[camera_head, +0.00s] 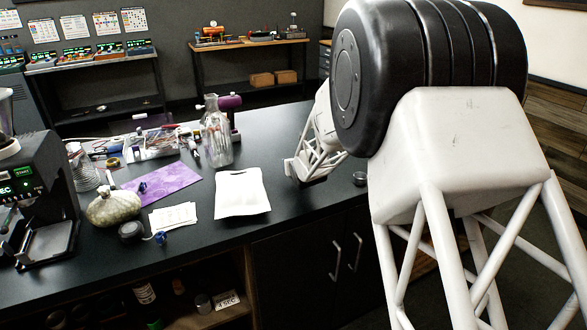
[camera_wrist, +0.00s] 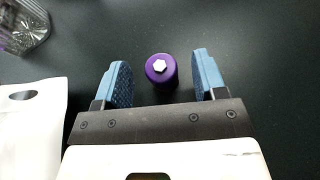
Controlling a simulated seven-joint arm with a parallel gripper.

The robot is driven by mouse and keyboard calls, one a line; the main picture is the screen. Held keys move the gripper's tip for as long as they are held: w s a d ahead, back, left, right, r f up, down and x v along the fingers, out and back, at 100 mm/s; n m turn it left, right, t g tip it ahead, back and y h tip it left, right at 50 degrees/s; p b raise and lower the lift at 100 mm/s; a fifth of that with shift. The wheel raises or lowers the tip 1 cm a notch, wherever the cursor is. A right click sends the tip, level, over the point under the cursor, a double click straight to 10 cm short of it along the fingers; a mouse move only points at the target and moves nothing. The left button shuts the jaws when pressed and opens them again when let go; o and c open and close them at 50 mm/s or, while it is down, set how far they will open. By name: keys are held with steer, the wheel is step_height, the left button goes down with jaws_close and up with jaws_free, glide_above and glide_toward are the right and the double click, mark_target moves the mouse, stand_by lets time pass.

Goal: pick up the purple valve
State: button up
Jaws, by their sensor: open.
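The purple valve (camera_wrist: 161,69) shows in the wrist view as a short purple cylinder with a pale hexagonal piece on its top. It stands on the dark counter. My gripper (camera_wrist: 160,76) is open, with one blue finger on each side of the valve and a visible gap on both sides. I cannot tell how far above the counter the fingertips are. In the head view my gripper (camera_head: 307,172) is over the counter to the right of the white pouch, and I cannot make out the valve there.
The white pouch (camera_head: 242,192) lies left of my gripper and shows in the wrist view (camera_wrist: 30,128). A glass bottle (camera_head: 216,132) and a purple-topped item (camera_head: 229,102) stand behind the pouch. Counter beyond the valve is clear.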

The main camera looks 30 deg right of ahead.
stand_by(0.3)
steer(key=c, duration=1.1)
steer(key=shift+r, duration=0.15)
steer(key=shift+r, duration=1.35)
steer(key=shift+s+r, duration=0.2)
steer(key=shift+r, duration=0.15)
steer(key=s+a, duration=0.1)
steer(key=s, duration=0.4)
steer(key=s+a+r, duration=0.1)
steer(key=s+a, duration=0.1)
steer(key=s, duration=0.3)
steer(key=s+a, duration=0.1)
steer(key=s, duration=0.4)
steer(key=shift+a+r, duration=0.15)
steer(key=shift+a, duration=0.2)
